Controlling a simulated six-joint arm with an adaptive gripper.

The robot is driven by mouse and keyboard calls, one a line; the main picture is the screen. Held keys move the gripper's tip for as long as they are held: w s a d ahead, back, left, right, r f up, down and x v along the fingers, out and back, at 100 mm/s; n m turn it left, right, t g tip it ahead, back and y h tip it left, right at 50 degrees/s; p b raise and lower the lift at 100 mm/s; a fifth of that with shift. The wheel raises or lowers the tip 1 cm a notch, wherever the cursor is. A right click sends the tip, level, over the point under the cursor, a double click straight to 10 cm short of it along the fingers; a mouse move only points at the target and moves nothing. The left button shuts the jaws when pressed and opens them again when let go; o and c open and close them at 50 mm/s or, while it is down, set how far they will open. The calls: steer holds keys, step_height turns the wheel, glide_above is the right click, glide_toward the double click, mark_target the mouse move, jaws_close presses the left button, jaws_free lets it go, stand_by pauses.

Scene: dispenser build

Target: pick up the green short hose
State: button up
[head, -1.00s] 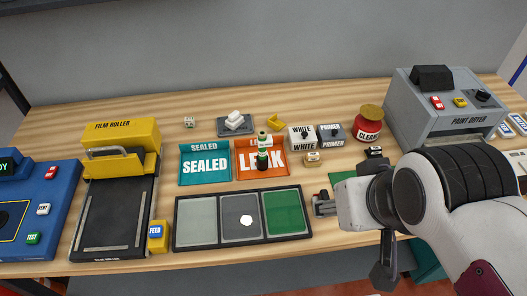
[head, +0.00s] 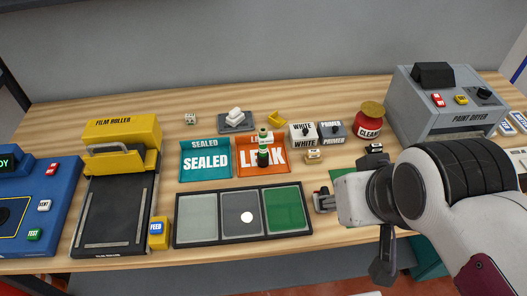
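I cannot make out a green short hose for certain. A small upright piece with dark green and pale bands (head: 263,150) stands at the orange LEAK tray (head: 277,169); whether it is a hose is unclear. My gripper (head: 382,272) hangs at the table's front edge, right of the three-part tray and well apart from the banded piece. A green patch (head: 342,177) lies partly hidden behind my wrist.
The three-part tray (head: 216,240) has grey, dark and green sections. A teal SEALED tray (head: 206,173), film roller (head: 117,205), white block (head: 303,136), primer block (head: 332,133), red CLEAR jar (head: 368,126) and paint dryer (head: 450,105) surround it. Bare wood shows at the back left.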

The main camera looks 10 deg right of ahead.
steer(key=w+a+r+m+t+y, duration=0.1)
steer(key=w+a+t, duration=0.1)
steer(key=w+a, duration=0.6)
steer(key=w+a+m+t+y, duration=0.1)
steer(key=w+a+t, duration=0.15)
steer(key=w, duration=0.95)
steer(key=w+a+r+m+t, duration=0.1)
steer(key=w+a+t, duration=0.1)
steer(key=w+a, duration=0.65)
steer(key=m+t+h, duration=0.1)
steer(key=m+h, duration=0.5)
steer(key=h, duration=0.8)
glide_toward(260, 132)
steer(key=shift+x, duration=1.7)
steer(key=shift+f, duration=0.1)
steer(key=shift+w, duration=0.1)
steer(key=shift+x, duration=1.25)
